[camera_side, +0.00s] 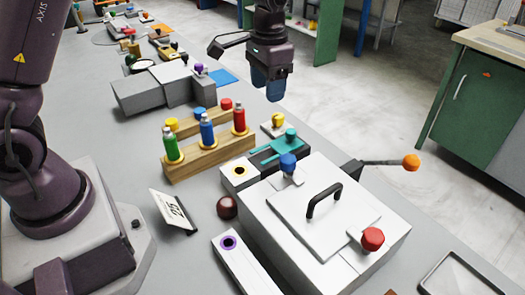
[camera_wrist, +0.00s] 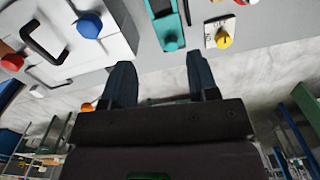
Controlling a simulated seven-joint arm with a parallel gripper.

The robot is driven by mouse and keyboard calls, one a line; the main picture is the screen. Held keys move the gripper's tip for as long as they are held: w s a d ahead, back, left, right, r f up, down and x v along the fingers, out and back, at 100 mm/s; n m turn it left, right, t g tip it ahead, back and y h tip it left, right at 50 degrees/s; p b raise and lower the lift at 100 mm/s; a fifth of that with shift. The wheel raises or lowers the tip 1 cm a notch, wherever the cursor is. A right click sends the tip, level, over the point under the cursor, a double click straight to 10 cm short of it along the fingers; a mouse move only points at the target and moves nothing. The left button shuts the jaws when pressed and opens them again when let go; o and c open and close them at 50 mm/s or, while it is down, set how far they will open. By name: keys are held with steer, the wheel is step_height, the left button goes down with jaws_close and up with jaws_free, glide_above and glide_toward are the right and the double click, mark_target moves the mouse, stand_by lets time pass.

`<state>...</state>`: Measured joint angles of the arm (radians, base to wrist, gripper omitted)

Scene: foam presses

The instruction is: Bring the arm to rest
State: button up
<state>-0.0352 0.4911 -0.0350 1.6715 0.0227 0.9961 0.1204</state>
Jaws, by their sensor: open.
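My gripper (camera_side: 270,84) hangs in the air in the side view, above and behind the white press box and to the right of the wooden bottle rack. In the wrist view its two dark blue fingers (camera_wrist: 162,80) are spread apart with nothing between them. The gripper is open and empty and touches nothing. My arm's base stands at the left of the side view; the links between base and wrist are mostly out of frame.
The white box (camera_side: 270,225) has a black handle, a blue knob, a red knob and an orange-tipped lever (camera_side: 411,162). A wooden rack (camera_side: 205,152) holds green, blue and red bottles. A teal device (camera_side: 283,146) and yellow knob (camera_side: 278,120) sit nearby. A tray (camera_side: 430,285) lies front right.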

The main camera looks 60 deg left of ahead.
steer(key=s+r+t, duration=0.2)
steer(key=s+r, duration=0.2)
steer(key=s, duration=0.3)
steer(key=s+r+n+t, duration=0.1)
steer(key=s+r, duration=0.3)
steer(key=s, duration=0.4)
steer(key=s+r+t, duration=0.2)
steer(key=s+r, duration=0.2)
steer(key=s, duration=0.4)
steer(key=shift+d+r+t, duration=0.2)
steer(key=shift+r+t, duration=0.05)
steer(key=shift+t, duration=0.15)
